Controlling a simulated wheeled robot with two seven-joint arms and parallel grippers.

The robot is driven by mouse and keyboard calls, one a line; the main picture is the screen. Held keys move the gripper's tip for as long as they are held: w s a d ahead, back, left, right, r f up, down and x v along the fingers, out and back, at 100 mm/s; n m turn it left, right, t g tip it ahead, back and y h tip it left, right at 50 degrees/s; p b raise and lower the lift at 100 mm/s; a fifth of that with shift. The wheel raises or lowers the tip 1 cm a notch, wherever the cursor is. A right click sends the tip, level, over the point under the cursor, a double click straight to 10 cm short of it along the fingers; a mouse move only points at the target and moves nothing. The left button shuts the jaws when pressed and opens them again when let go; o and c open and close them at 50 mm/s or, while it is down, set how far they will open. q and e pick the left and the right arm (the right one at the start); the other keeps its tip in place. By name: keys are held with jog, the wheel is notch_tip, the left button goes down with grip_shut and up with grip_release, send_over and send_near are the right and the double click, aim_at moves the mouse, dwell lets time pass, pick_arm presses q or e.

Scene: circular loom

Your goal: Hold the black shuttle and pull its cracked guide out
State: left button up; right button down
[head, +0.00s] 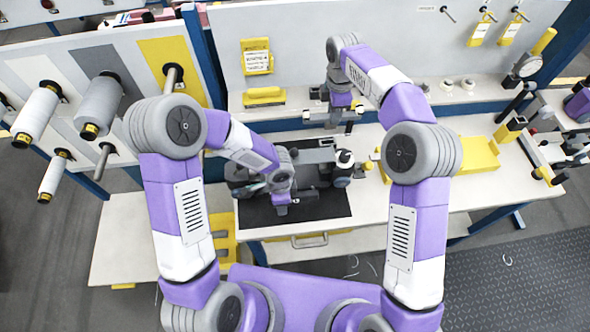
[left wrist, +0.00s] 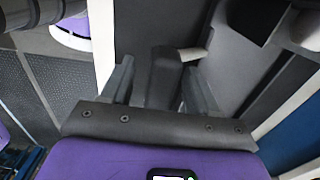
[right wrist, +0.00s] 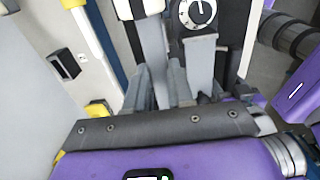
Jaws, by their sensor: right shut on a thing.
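A dark assembly (head: 313,156), apparently the black shuttle in its holder, sits at the back of the black mat; my arm hides part of it. My left gripper (head: 282,208) is low over the mat, pointing down. In the left wrist view its fingers (left wrist: 160,88) are apart, either side of a dark block (left wrist: 164,72); a gap shows on the left, and contact is unclear. My right gripper (head: 334,120) is behind the dark assembly. In the right wrist view its fingers (right wrist: 163,85) are close together on a narrow grey part, too hidden to name. I cannot make out the cracked guide.
The black mat (head: 325,205) lies on the pale bench. A yellow tray (head: 470,157) stands to the right. A dial (right wrist: 197,13) and pale bars are close to my right fingers. Thread spools (head: 37,112) stick out at the left. Bare bench (head: 405,205) shows right of the mat.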

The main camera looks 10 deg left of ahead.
pick_arm(q)
jog(key=shift+r, duration=0.1)
notch_tip(320, 180, up, 12)
jog(key=shift+f, duration=0.1)
dwell(0.4)
